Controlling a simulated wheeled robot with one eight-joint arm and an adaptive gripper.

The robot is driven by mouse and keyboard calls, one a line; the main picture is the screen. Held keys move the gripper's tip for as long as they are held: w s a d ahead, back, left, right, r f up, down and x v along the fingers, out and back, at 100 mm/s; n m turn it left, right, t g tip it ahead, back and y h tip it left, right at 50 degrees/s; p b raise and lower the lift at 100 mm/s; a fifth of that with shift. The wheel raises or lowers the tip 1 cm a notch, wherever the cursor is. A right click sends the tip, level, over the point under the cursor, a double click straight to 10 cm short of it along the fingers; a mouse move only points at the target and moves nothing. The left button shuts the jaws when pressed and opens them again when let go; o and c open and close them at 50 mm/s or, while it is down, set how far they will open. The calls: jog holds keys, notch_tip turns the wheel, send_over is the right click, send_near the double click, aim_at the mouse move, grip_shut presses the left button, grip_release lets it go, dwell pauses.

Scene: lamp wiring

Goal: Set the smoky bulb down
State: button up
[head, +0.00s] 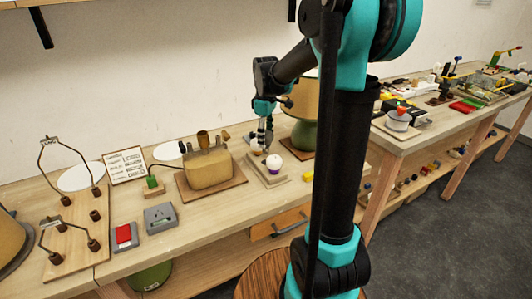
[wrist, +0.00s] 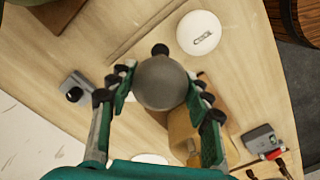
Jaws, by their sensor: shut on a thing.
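The smoky bulb (wrist: 160,82) is a dark grey globe between my gripper's two green fingers in the wrist view, and its dark base end points up in the picture. My gripper (wrist: 158,90) is shut on it. In the head view my gripper (head: 265,148) points down over the bench at the wooden tray (head: 261,177). The smoky bulb is too small there to make out clearly.
A tan holder (head: 208,170) with several tools stands left of the tray. A lamp with a green base (head: 304,136) stands just right of the gripper. A grey socket box (head: 160,217) and red switch (head: 124,234) sit farther left.

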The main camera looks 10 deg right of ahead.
aim_at(266, 152)
jog(key=shift+f, duration=3.35)
jog(key=o, duration=1.4)
jog(key=shift+f, duration=0.1)
notch_tip(266, 152, up, 12)
jog(key=shift+r, duration=0.15)
jog(key=shift+o, duration=0.2)
